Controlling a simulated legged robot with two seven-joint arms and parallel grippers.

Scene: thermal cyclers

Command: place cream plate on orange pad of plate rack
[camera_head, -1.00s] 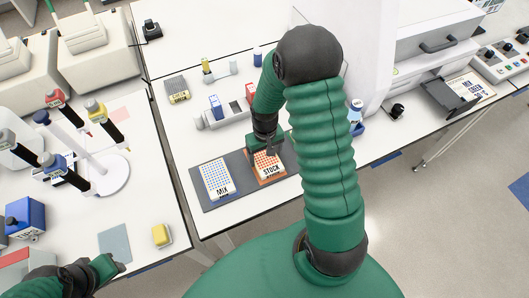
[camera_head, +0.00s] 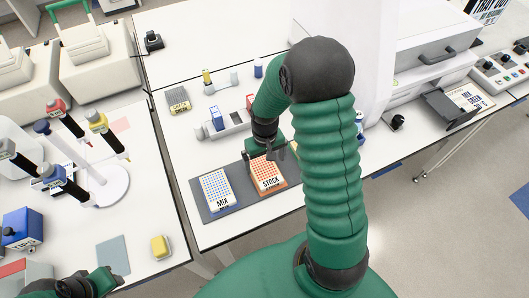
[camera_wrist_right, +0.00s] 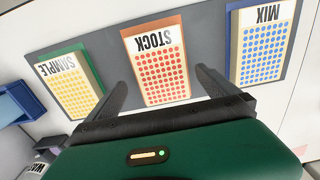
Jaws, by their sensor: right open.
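The cream plate (camera_head: 268,176) has orange-red dots and a STOCK label. It lies on the orange pad (camera_wrist_right: 150,26) of the grey plate rack (camera_wrist_right: 205,45), with orange edges showing around it; it also shows in the right wrist view (camera_wrist_right: 158,75). My right gripper (camera_head: 269,155) is at the back end of the plate in the head view. In the right wrist view its two fingers (camera_wrist_right: 163,68) are spread on either side of the plate, apart from it. My left gripper (camera_head: 114,277) is at the lower left of the head view; its jaw state is unclear.
A MIX plate with blue dots (camera_head: 216,188) sits on the blue pad. A SAMPLE plate with yellow dots (camera_wrist_right: 66,90) lies on a green pad in the wrist view. A pipette stand (camera_head: 105,187) and yellow block (camera_head: 160,247) stand on the left bench.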

